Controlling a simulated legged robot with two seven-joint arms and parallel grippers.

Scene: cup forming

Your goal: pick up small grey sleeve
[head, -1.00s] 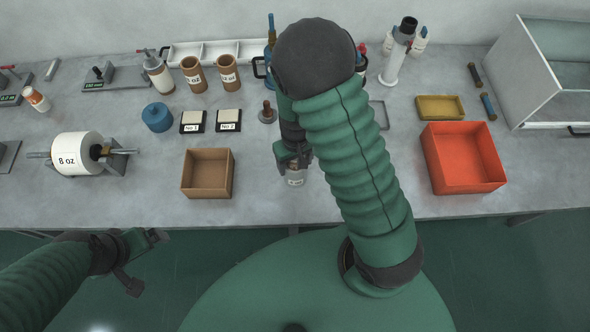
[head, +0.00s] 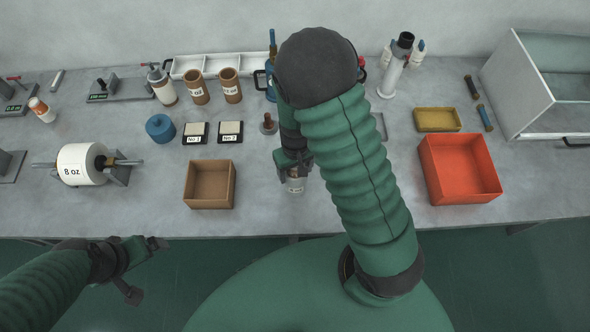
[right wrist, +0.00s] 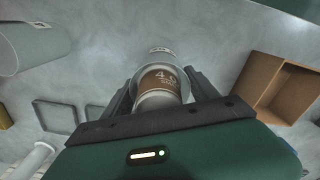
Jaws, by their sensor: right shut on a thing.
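The small grey sleeve (head: 296,185) stands at the front middle of the bench, right of the brown open box. In the right wrist view it is a pale grey cylinder with a brown band (right wrist: 160,80) marked 4 oz. My right gripper (head: 294,168) is shut on it, with one dark finger on each side in the right wrist view (right wrist: 160,92). I cannot tell whether the sleeve is clear of the bench. My left gripper (head: 152,244) hangs empty in front of the bench edge at the left; its jaw opening is unclear.
The brown box (head: 233,190) is left of the sleeve, and a red-orange bin (head: 489,165) and yellow tray (head: 437,120) are right. A large grey cylinder (right wrist: 32,45) shows in the right wrist view. My right arm hides part of the bench.

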